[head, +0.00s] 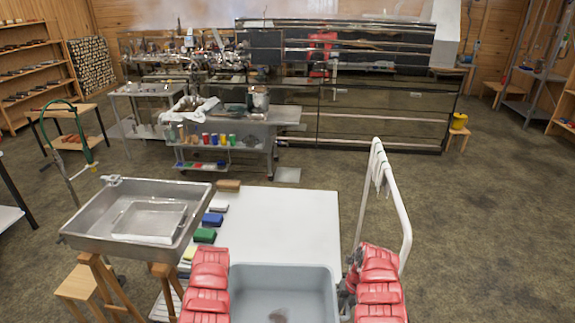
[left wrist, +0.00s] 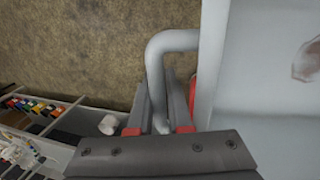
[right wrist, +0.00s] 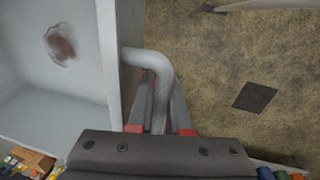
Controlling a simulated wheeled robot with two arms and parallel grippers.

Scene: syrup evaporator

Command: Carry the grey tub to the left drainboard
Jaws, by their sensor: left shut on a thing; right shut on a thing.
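The grey tub (head: 283,273) is at the bottom middle of the head view, between my two arms, with a brownish smudge on its floor. My left gripper (left wrist: 164,112) is shut on a grey bent handle (left wrist: 172,40) on one side of the tub (left wrist: 240,75). My right gripper (right wrist: 162,112) is shut on the matching handle (right wrist: 152,58) on the other side of the tub (right wrist: 75,95). In the head view my right gripper (head: 350,283) partly shows, and my left one is hidden by its arm. I cannot tell which surface is the left drainboard.
A steel sink-like basin (head: 88,226) on wooden legs stands at the left. A white tabletop (head: 290,218) lies just beyond the tub, with coloured blocks (head: 204,235) along its left edge. A white rail (head: 402,215) stands at its right. Open floor (head: 490,220) lies at the right.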

